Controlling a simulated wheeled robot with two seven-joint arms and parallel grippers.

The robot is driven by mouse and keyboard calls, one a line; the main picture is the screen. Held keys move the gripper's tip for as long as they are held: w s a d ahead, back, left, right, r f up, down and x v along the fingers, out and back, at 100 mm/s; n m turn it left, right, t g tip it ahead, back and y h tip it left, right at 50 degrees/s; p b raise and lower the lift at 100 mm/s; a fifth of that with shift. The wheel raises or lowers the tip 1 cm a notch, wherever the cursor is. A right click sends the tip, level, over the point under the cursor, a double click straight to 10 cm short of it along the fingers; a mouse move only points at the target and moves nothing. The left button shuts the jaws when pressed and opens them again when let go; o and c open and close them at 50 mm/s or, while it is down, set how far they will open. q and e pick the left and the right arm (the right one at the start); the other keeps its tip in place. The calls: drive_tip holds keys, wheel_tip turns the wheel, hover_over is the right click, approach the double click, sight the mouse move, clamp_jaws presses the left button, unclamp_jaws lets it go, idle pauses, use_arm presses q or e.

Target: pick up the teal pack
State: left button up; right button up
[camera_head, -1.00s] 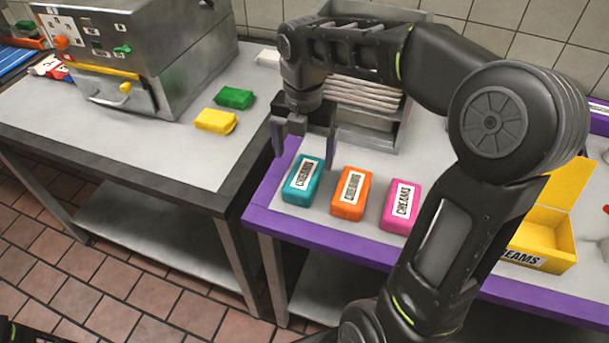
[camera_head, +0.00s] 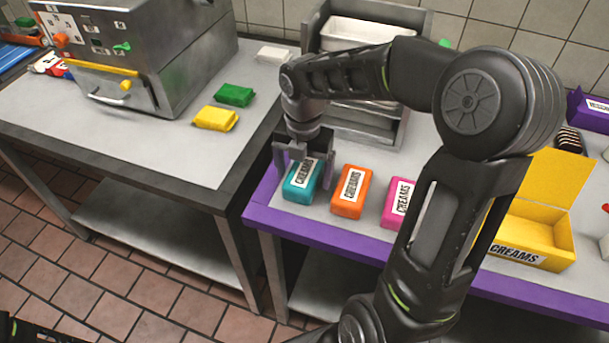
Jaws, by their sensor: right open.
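The teal pack (camera_head: 300,189) lies at the left end of the purple-edged table (camera_head: 335,230), with a white "CREAMS" label on top. My right gripper (camera_head: 303,182) is open and low over it, with one finger at the pack's left side and one at its right side. The gripper body hides the pack's far end. I cannot tell whether the fingers touch it. My left gripper is not in view.
An orange pack (camera_head: 351,192) and a pink pack (camera_head: 398,203) stand in a row to the right. My right arm partly covers the pink one. A yellow "CREAMS" box (camera_head: 540,222) is open at right. A metal rack (camera_head: 376,125) stands behind.

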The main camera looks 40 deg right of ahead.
drive_tip(key=shift+f, duration=0.4)
drive_tip(key=c, duration=1.5)
